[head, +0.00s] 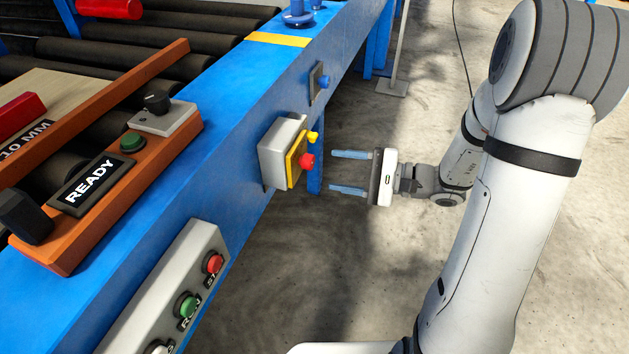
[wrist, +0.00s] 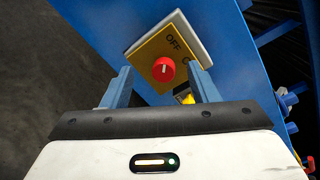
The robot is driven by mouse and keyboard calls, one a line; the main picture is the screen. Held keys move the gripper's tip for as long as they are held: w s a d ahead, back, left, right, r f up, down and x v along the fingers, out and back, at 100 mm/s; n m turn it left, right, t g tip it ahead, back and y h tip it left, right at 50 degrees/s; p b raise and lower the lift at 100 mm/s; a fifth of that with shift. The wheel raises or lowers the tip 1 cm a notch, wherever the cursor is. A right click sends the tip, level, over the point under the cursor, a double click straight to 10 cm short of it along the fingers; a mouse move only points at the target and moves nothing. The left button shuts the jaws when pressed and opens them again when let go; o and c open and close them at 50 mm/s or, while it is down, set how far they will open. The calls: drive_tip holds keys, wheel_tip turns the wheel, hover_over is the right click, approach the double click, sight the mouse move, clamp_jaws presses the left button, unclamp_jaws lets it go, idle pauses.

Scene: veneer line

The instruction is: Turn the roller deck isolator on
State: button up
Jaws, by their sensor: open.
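The isolator is a grey box (head: 280,150) with a yellow plate (head: 295,158) and a red knob (head: 307,161), fixed to the blue side beam. In the wrist view the red knob (wrist: 164,69) sits on the yellow plate (wrist: 150,52). A white line on the knob runs roughly up and down in the picture. The plate reads OFF above the knob; a second label at the right is mostly hidden by a finger. My gripper (head: 332,171) is open and empty. Its two blue fingers point at the knob, a short gap away in the head view.
A small yellow part (head: 313,136) juts out beside the red knob. A small plate with a blue knob (head: 323,82) is farther along the beam (head: 225,120). A grey button box (head: 165,290) and an orange READY panel (head: 165,150) are nearer. Open floor lies right of the beam.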

sight(313, 163)
drive_tip(key=shift+m+t, duration=0.5)
drive_tip(key=shift+t, duration=0.4)
drive_tip(key=shift+w+a+f+b, duration=0.4)
drive_tip(key=shift+w+a, duration=0.35)
drive_tip(key=shift+a, duration=0.3)
drive_tip(key=shift+w+a+f+b, duration=0.35)
drive_tip(key=shift+w+a, duration=0.35)
drive_tip(key=shift+a, duration=0.3)
drive_tip(key=shift+w+a+f+b, duration=0.35)
drive_tip(key=shift+w+a, duration=0.4)
drive_tip(key=shift+a, duration=0.3)
drive_tip(key=shift+c, duration=0.4)
drive_tip(key=c, duration=0.9)
